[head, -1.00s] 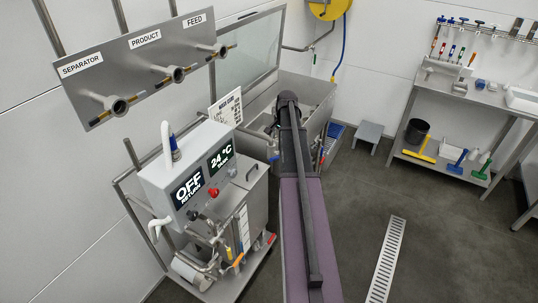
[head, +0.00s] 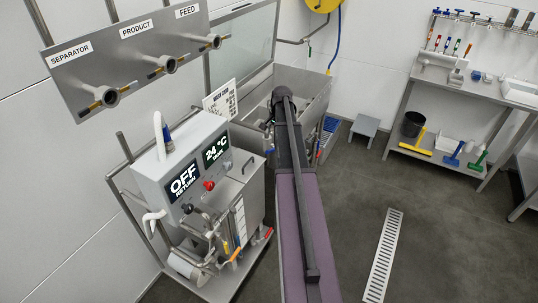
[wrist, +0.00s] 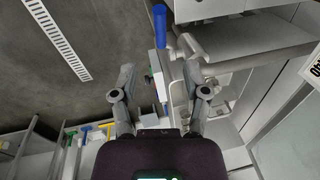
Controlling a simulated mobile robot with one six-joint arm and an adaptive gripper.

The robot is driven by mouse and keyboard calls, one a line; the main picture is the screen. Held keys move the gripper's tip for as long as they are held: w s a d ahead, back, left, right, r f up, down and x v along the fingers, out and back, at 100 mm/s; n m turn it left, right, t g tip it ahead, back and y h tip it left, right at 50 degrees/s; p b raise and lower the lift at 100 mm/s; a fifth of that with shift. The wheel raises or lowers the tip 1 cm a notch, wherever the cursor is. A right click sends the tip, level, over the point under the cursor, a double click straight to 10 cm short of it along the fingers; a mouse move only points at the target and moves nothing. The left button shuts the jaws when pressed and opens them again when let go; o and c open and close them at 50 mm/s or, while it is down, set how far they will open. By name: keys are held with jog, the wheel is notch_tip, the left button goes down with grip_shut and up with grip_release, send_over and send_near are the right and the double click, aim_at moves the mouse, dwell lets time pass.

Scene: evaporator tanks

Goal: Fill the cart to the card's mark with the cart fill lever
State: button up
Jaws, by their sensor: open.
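A steel cart (head: 253,190) stands at the left in the head view, with a white level strip (head: 240,220) on its tank; the level is too small to read. A printed card (head: 219,102) is on the wall side behind the cart. Its text is too small to read. A blue-handled lever (wrist: 160,27) shows ahead of my gripper in the wrist view; I cannot tell whether it is the cart fill lever. My gripper (wrist: 160,72) is open, its fingers on both sides of the lever's line, with the blue grip beyond the fingertips. The arm mostly hides the gripper in the head view.
A control box (head: 183,175) on the cart reads OFF RETURN and 24 °C TANK. A steel sink (head: 308,95) is behind my arm. A wall panel (head: 135,62) with ports labelled SEPARATOR, PRODUCT and FEED hangs at left. The floor around the drain grate (head: 383,255) is clear.

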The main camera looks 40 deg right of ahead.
aim_at(270, 151)
jog(key=shift+w+a+f+b, duration=0.1)
jog(key=shift+w+f+b, duration=0.2)
jog(key=shift+f+b, duration=1.5)
jog(key=shift+w+a+f+b, duration=0.1)
jog(key=shift+w+f+b, duration=0.25)
jog(key=shift+f+b, duration=1.45)
jog(key=shift+w+a+f+b, duration=0.1)
jog(key=shift+w+f+b, duration=0.2)
jog(key=shift+f+b, duration=1.5)
jog(key=shift+f, duration=0.2)
grip_shut()
